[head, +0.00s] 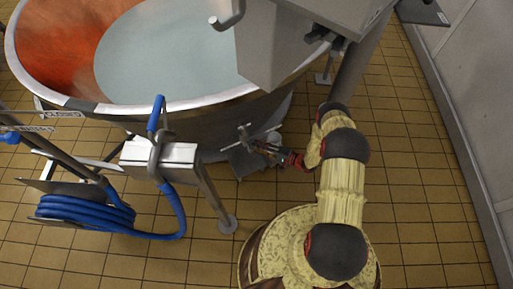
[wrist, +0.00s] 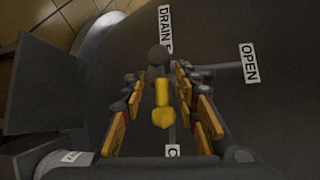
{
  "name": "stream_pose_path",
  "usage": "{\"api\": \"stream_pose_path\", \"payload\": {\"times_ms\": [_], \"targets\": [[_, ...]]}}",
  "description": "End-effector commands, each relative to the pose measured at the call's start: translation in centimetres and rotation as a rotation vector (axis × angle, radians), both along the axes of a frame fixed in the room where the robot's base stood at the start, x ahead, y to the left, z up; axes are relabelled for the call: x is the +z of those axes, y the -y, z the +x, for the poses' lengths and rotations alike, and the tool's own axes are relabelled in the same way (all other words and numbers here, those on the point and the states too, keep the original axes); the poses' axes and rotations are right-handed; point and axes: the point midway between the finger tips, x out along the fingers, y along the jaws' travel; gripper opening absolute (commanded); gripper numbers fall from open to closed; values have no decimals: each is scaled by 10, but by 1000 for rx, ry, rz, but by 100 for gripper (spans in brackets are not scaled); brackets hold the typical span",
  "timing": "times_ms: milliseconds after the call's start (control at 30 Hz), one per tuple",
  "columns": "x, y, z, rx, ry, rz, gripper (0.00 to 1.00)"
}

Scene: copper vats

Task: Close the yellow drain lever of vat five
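The yellow drain lever (wrist: 162,98) shows in the middle of the wrist view, running from a dark round pivot (wrist: 157,55) down toward a partly hidden label starting with "C" (wrist: 173,151). A label reading "DRAIN" (wrist: 165,28), its end hidden, is above it, and an "OPEN" label (wrist: 249,62) is to the right. My gripper (wrist: 157,82) is open, with its yellow-padded fingers on either side of the lever and gaps between. In the head view my gripper (head: 262,147) is low beside the vat (head: 185,120); the lever cannot be made out there.
The vat holds pale liquid (head: 165,50). A coiled blue hose (head: 85,212) and a grey box on a post (head: 158,155) stand to the left. A vat leg (head: 350,75) is close behind my arm. Tiled floor (head: 420,200) is clear to the right, up to a grey wall (head: 470,80).

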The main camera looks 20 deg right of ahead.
Motion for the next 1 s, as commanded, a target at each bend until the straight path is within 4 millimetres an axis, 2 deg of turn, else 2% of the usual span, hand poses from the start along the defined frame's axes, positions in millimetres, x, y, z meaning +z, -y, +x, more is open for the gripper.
{"api": "stream_pose_path", "payload": {"times_ms": [300,500,700,1000], "targets": [[9,49,-39,-6,-1,0,31],[12,71,-60,-3,-2,1,31],[14,81,-69,-2,-3,1,31],[14,82,-70,-1,-2,0,31]]}}
